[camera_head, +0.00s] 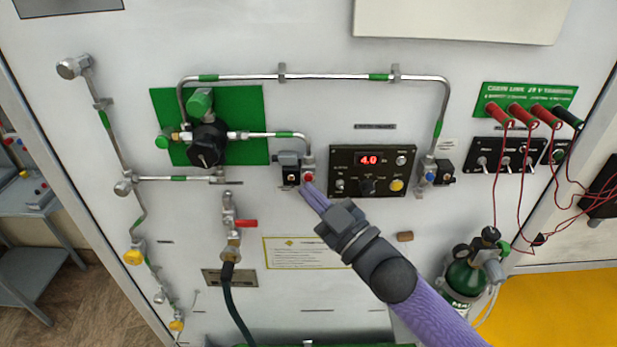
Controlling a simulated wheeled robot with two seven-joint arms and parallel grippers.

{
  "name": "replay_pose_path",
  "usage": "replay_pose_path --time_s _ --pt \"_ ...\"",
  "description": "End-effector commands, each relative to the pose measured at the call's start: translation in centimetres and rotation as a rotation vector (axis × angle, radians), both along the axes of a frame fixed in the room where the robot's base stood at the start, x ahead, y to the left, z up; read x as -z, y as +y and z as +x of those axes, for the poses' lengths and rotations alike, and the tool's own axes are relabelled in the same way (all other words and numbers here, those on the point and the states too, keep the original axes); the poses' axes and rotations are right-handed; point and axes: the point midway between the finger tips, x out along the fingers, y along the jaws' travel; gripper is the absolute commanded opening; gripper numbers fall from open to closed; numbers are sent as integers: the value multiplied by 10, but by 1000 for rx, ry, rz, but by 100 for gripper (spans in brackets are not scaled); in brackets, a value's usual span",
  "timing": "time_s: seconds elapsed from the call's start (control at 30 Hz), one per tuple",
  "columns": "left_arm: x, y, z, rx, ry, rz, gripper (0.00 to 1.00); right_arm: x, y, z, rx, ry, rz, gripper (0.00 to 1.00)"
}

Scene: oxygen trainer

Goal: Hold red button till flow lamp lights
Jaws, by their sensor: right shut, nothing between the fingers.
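The red button (308,177) sits on a small valve block on the white wall panel, left of the black control box (347,157). My right gripper (306,188) comes in from the lower right with its fingers shut and empty. Its tip is at the lower edge of the red button; I cannot tell whether it touches or presses it. The box has a red display (369,160) reading 4.0 and a yellow round part (396,185). I cannot tell which part is the flow lamp or whether one is lit. My left gripper is not in view.
A black regulator (207,146) on a green plate (256,112) is at the left. A blue button (429,177) is right of the box. Red leads (497,160) hang at the right above a green gas cylinder (465,278). A red-handled valve (245,223) is lower left.

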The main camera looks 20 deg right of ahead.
Motion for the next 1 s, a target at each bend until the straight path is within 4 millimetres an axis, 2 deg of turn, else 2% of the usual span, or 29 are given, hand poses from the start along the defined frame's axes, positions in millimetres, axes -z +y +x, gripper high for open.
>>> replay_pose_path --time_s 0.57,1.0 --pt "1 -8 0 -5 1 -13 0 0 -2 8 0 0 0 0" --pt "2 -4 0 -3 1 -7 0 0 -3 12 0 0 0 0"
